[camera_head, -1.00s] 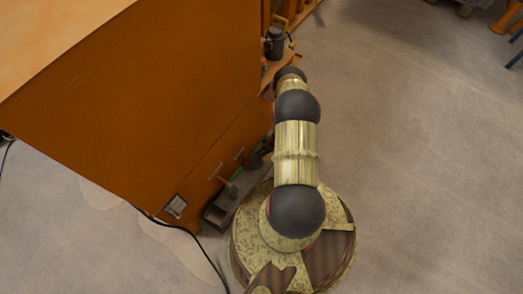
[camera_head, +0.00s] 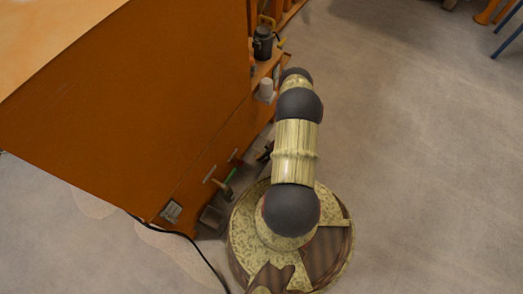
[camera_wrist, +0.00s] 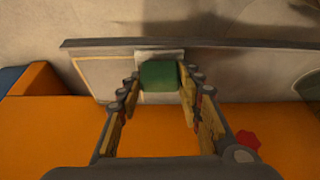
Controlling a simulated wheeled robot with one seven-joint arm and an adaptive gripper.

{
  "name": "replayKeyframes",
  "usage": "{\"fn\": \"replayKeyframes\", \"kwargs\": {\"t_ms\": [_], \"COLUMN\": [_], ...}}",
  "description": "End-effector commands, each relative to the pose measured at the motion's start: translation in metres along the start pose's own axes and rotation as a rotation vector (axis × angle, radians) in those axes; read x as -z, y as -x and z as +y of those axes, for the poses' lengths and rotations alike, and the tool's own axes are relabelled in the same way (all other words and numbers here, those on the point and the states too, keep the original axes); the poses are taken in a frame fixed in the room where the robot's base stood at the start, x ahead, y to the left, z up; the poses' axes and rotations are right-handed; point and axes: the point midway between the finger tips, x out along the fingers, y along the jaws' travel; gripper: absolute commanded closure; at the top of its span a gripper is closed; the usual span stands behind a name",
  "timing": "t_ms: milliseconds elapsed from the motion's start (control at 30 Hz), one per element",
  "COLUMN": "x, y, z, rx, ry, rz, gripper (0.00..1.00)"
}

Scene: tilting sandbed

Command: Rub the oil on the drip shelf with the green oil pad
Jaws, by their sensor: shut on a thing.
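In the wrist view, my gripper (camera_wrist: 159,88) is shut on the green oil pad (camera_wrist: 158,75), a small green block with a pale grey strip along its far side. A long grey-edged ledge (camera_wrist: 100,75) runs just beyond the pad and looks like the drip shelf. The pad overlaps this ledge in the picture; I cannot tell if they touch. No oil patch can be made out. In the head view, my arm hides the gripper and pad. A grey tray (camera_head: 211,216) shows low beside the orange cabinet, partly behind my base.
The orange cabinet (camera_head: 130,100) fills the left of the head view. A dark pot (camera_head: 262,42) and a pale cup (camera_head: 266,88) stand on its side ledge. A green-handled tool (camera_head: 228,180) is at its lower side. A black cable (camera_head: 190,240) crosses the floor.

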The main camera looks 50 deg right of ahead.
Motion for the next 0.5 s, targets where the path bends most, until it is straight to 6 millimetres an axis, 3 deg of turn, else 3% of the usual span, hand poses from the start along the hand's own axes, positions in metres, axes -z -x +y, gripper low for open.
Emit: {"fn": "replayKeyframes", "kwargs": {"t_ms": [200,500], "x": [-0.011,0.000], "y": [-0.001,-0.007], "z": [-0.003,-0.004], "rx": [0.004,0.006], "ry": [-0.001,-0.001], "rz": [-0.009,-0.010], "gripper": [1.00,1.00]}}
